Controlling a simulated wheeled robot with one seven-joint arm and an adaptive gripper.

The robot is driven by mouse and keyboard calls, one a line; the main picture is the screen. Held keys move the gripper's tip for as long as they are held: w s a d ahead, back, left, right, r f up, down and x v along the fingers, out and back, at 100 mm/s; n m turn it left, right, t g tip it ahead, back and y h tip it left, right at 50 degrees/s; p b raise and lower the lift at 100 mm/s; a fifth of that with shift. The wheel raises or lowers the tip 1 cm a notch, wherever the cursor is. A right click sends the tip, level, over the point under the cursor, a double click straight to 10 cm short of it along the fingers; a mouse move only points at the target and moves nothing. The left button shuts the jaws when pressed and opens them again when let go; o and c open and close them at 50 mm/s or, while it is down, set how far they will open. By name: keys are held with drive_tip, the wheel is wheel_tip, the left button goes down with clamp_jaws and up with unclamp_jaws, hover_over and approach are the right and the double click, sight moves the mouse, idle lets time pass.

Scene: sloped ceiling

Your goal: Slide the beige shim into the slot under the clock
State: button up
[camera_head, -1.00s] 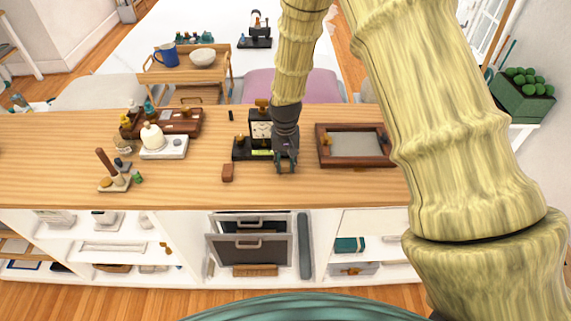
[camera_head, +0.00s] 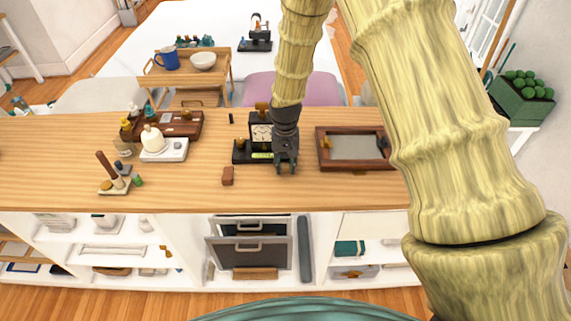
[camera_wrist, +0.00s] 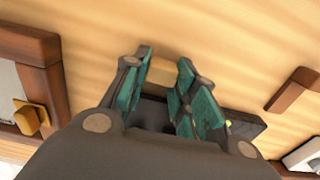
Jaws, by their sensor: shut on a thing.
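The clock (camera_head: 261,133) has a pale dial in a black case and stands on a black base (camera_head: 241,157) with a yellow-green strip on its front. My gripper (camera_head: 286,168) points down just in front of the base's right end, close to the clock. In the wrist view my gripper's teal-padded fingers (camera_wrist: 165,82) show over the wooden counter, with the dark base (camera_wrist: 248,124) behind them. The slot under the clock is hidden.
A brown framed tray (camera_head: 322,152) lies close to the right of my gripper. A reddish-brown block (camera_head: 228,176) lies left of it, near the counter's front edge. A white stand with a bell-shaped piece (camera_head: 164,150) is farther left.

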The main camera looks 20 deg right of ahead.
drive_tip(key=shift+w, duration=0.3)
drive_tip(key=o, duration=0.8)
drive_tip(key=shift+o, duration=0.2)
drive_tip(key=shift+w+d+r, duration=0.1)
drive_tip(key=shift+r, duration=0.1)
drive_tip(key=shift+r, duration=0.2)
wheel_tip(320, 180, up, 11)
drive_tip(key=shift+s, duration=0.2)
